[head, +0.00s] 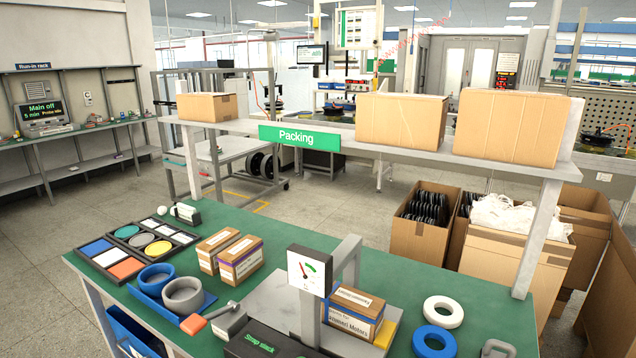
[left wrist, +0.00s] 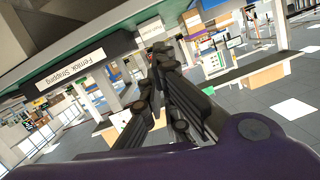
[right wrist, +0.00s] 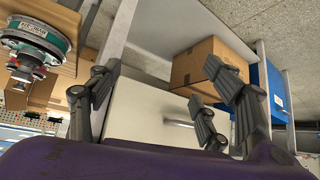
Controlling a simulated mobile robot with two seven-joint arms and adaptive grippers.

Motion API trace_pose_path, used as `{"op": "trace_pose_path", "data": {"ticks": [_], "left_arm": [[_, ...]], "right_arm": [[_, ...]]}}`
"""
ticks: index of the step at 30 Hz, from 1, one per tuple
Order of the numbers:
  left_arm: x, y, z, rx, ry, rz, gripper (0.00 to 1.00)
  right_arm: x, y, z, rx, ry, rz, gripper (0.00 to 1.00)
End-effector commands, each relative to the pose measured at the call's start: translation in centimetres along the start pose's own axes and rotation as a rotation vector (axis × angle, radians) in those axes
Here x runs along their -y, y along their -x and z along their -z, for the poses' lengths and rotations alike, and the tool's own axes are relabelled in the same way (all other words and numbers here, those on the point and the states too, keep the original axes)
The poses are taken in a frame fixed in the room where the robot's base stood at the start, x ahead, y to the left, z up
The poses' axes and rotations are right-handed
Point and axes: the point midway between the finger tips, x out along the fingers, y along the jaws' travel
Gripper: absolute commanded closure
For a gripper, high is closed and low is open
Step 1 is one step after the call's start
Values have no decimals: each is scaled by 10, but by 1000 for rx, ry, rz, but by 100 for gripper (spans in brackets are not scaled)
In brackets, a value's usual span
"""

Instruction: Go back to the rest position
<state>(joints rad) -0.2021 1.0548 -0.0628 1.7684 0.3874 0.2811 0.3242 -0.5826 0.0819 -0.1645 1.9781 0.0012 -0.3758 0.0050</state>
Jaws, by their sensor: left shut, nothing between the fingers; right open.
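Neither gripper shows in the head view. My left gripper (left wrist: 160,68) shows in the left wrist view, its dark fingers close together at the tips with nothing held. My right gripper (right wrist: 158,88) shows in the right wrist view, its fingers spread wide and empty. A pale panel with a handle (right wrist: 150,110) and a cardboard box (right wrist: 208,68) appear beyond the right fingers. A round green and grey motor (right wrist: 38,38) shows at the upper left of that view, apart from the fingers.
Open cartons (head: 420,238) stand behind on the right.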

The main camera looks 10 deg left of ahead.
Motion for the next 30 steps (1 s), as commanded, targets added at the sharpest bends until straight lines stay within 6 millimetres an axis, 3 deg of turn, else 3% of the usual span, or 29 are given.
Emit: {"op": "trace_pose_path", "data": {"ticks": [1,6,9,12,18,21,24,30], "left_arm": [[-18,6,-26,61,-5,17,100],[-85,34,-101,264,-23,66,100],[-138,57,-138,384,0,87,100],[-194,79,-161,489,46,104,100],[-287,106,-171,607,197,144,100],[-313,109,-164,610,274,167,100],[-327,114,-163,615,325,182,100],[-332,120,-165,625,342,188,100]], "right_arm": [[0,0,1,1,-1,1,29],[4,2,8,-4,-4,8,29],[7,4,14,-10,-5,14,29],[10,6,18,-13,-6,20,29],[10,10,24,-18,-5,21,29],[8,12,26,-23,-1,20,29],[7,14,26,-23,2,19,29],[6,16,24,-18,2,18,29]]}}
